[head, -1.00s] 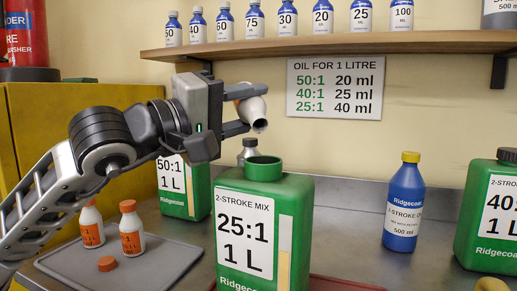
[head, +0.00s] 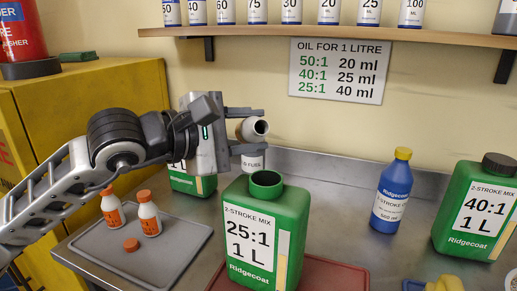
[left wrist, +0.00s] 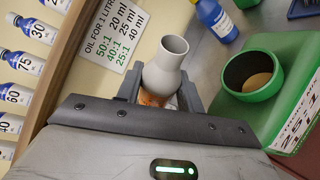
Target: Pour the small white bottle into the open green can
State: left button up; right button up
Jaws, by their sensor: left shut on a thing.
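My left gripper (head: 258,130) is shut on the small white bottle (head: 246,129), which has an orange band. The bottle lies tipped on its side above the open green can (head: 262,232), apart from it, its open mouth turned toward the head camera. No stream shows. The can stands upright, labelled 25:1, 1 L, with an uncapped round neck. In the left wrist view the bottle (left wrist: 168,66) points away from the gripper, beside the can's open neck (left wrist: 236,90); a brownish surface shows inside the neck. My right gripper is not in view.
Two white bottles with orange caps (head: 148,212) and a loose orange cap (head: 131,244) are on a grey tray (head: 183,240). A red tray (head: 330,275) lies under the can. A blue bottle (head: 391,195) and a capped green can (head: 478,215) stand right.

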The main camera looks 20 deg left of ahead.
pick_arm(q)
jog(key=shift+s+d+f+n+g+b, duration=0.15)
jog(key=shift+d+f+n+g+b, duration=0.1)
jog(key=shift+f+n+g+b, duration=0.5)
jog(key=r+n+p, duration=0.1)
jog(key=r+p, duration=0.1)
jog(key=shift+s+d+r+n+p, duration=0.15)
jog(key=shift+s+r+n+p, duration=0.05)
jog(key=shift+r+n+p, duration=0.15)
jog(key=shift+f+n+g+h, duration=0.3)
jog(key=shift+n+g, duration=0.35)
jog(key=shift+n, duration=0.15)
jog(key=shift+w+a+r+n+g, duration=0.2)
jog(key=shift+a+n+g, duration=0.1)
jog(key=shift+n+g, duration=0.15)
jog(key=shift+w+a+r+n+p, duration=0.2)
jog(key=shift+w+r+n+p, duration=0.25)
jog(key=shift+p, duration=0.55)
jog(key=shift+w+a+f+n+g+h, duration=0.1)
jog(key=shift+w+f+n+g+h, duration=0.05)
jog(key=shift+f+n+g+h, duration=0.35)
jog(key=shift+w+a+f+n+g, duration=0.15)
jog(key=shift+n+g, duration=0.2)
jog(key=shift+n, duration=0.25)
jog(key=shift+w+f+h, duration=0.1)
jog(key=shift+h, duration=0.2)
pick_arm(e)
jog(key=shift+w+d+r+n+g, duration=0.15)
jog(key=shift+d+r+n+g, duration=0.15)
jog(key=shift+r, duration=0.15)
